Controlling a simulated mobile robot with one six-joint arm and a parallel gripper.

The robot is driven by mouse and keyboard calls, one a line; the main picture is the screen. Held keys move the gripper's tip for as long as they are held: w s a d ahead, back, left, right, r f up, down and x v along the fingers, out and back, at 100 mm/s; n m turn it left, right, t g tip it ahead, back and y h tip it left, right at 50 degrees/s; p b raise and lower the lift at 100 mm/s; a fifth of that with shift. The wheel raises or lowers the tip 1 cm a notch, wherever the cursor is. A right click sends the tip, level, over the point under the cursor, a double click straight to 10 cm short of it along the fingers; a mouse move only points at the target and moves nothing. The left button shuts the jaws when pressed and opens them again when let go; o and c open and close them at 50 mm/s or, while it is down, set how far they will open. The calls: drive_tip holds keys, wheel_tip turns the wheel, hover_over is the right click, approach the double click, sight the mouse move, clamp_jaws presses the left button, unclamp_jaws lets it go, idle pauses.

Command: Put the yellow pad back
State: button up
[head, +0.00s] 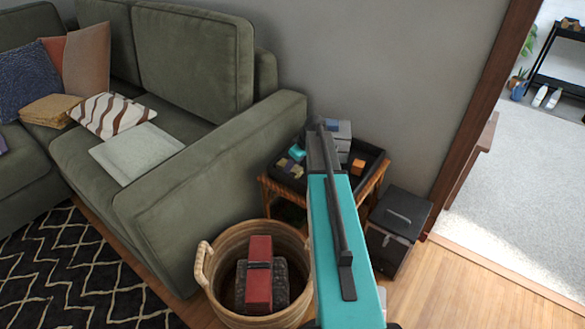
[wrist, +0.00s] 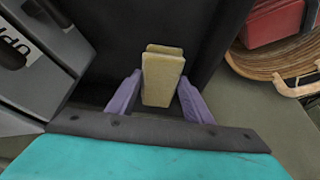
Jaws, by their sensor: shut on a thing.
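In the wrist view the yellow pad (wrist: 162,78) is a pale yellow block, seen nearly end-on. My gripper (wrist: 160,92) has purple fingers, one on each side of the pad, and is shut on it. A dark surface, apparently the black tray, lies behind the pad; I cannot tell whether they touch. In the head view the black tray (head: 374,163) sits on a small wicker side table (head: 370,188). My teal arm reaches over it and hides its middle, and the pad cannot be made out there.
In the tray are an orange block (head: 358,166) and several small items. A grey lettered object (wrist: 45,55) stands close left in the wrist view. A wicker basket (head: 213,285) holds a red object (head: 259,272). A black bin (head: 400,214) and green sofa (head: 215,150) flank the table.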

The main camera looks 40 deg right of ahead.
drive_tip(key=shift+f, duration=0.35)
drive_tip(key=shift+f, duration=0.15)
drive_tip(key=o, duration=0.7)
drive_tip(key=shift+o, duration=0.2)
drive_tip(key=p+v, duration=0.1)
drive_tip(key=v, duration=1.1)
drive_tip(key=shift+p, duration=0.3)
drive_tip(key=shift+d+r, duration=0.1)
drive_tip(key=shift+r, duration=0.2)
